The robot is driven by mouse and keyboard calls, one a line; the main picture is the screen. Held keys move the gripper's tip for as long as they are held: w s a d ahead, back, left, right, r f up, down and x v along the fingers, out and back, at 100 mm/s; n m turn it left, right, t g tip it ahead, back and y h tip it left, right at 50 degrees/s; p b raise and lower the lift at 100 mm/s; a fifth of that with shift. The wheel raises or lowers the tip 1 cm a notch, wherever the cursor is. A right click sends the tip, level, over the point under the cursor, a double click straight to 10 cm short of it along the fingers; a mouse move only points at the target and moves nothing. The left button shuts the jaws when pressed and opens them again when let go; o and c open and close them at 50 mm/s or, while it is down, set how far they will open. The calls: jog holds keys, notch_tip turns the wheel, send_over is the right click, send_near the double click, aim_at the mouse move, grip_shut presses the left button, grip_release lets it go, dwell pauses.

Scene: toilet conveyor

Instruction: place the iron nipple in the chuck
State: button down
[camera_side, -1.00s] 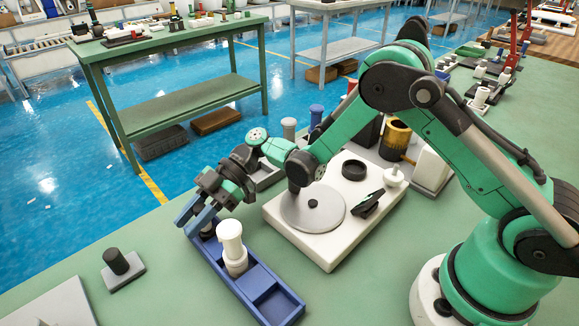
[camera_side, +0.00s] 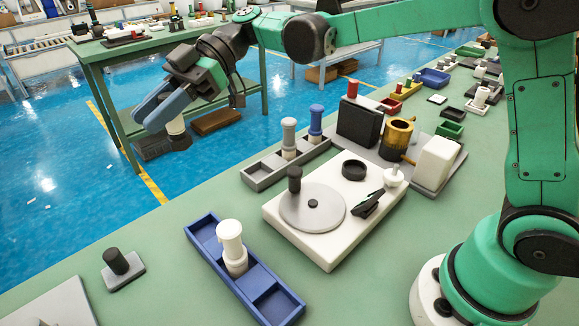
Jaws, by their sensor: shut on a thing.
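My gripper (camera_side: 158,112) is raised high at the upper left, apart from the bench. The blue tray (camera_side: 275,277) lies below on the green bench. A white stepped piece (camera_side: 231,240) stands upright in its middle, and the far compartment looks empty. The chuck is not certain: a gold cup with side rods (camera_side: 398,137) and a black ring (camera_side: 354,169) are both in view, each open at the top.
A white base (camera_side: 325,245) carries a grey disc (camera_side: 310,208) with a dark upright post. A grey tray (camera_side: 262,178) holds white and blue-topped pieces. A black block (camera_side: 358,122) and white block (camera_side: 434,162) stand behind. A black peg (camera_side: 116,261) stands at left.

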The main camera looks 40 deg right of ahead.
jog(key=shift+d+r, duration=0.15)
jog(key=shift+r, duration=0.05)
jog(key=shift+d+f+m+t, duration=0.15)
jog(key=shift+d+m+t, duration=0.1)
jog(key=shift+m+t, duration=0.3)
jog(key=d+f+m+t+h, duration=0.5)
jog(key=d+m+t, duration=0.4)
jog(key=m+t, duration=0.1)
jog(key=s+d+r+m+g+h, duration=0.15)
jog(key=d+m+h, duration=0.85)
jog(key=d, duration=1.1)
jog(key=s+d+r+m+g+h, duration=0.1)
jog(key=d+r+m+h, duration=0.2)
jog(key=d+m+h, duration=1.3)
jog(key=m+g+y, duration=0.3)
jog(key=g+y, duration=0.1)
jog(key=g, duration=0.6)
send_over(486, 136)
jog(key=shift+n, duration=0.25)
jog(key=shift+f, duration=9.45)
